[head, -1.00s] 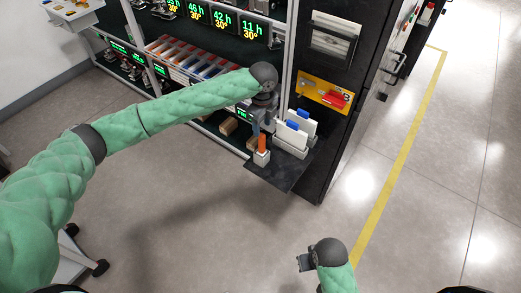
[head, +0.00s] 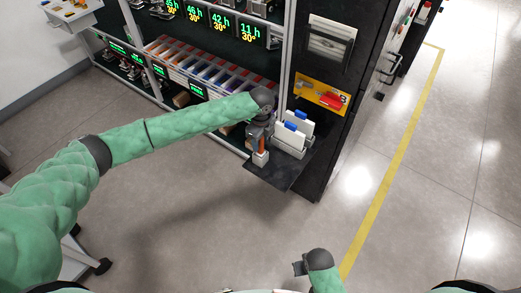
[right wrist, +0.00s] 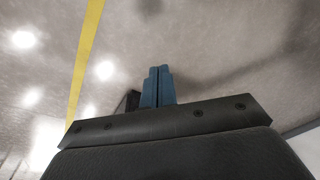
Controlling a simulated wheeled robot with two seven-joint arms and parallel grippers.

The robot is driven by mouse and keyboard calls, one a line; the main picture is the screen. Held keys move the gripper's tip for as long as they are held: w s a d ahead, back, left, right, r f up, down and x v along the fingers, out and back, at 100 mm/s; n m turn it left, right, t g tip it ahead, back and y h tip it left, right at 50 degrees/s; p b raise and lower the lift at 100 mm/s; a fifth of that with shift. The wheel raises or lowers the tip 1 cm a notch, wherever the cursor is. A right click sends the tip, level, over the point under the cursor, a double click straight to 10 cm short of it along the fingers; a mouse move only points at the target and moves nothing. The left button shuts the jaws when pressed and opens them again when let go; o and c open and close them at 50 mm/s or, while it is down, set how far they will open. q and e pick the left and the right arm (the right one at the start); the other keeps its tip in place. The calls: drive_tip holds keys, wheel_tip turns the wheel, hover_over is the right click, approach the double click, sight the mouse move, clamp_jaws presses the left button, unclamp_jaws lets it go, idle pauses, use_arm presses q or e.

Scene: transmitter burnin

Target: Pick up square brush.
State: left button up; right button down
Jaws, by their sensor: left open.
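The square brush (head: 261,147) has an orange handle and stands upright in a small pale block (head: 260,159) on the dark shelf plate. My left gripper (head: 259,137) is open, pointing down at the upper part of the handle, and hides some of it. I cannot tell whether the handle is between the fingers. My right gripper (head: 299,268) is far from the brush, low over the floor. In the right wrist view its blue fingers (right wrist: 158,87) are together with nothing seen between them.
A white holder with upright boards and blue clips (head: 293,136) stands just right of the brush on the dark plate (head: 283,176). A rack upright (head: 286,60) is behind. A yellow panel with a red handle (head: 322,96) is on the cabinet. The floor in front is clear.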

use_arm(q)
clamp_jaws()
idle(0.3)
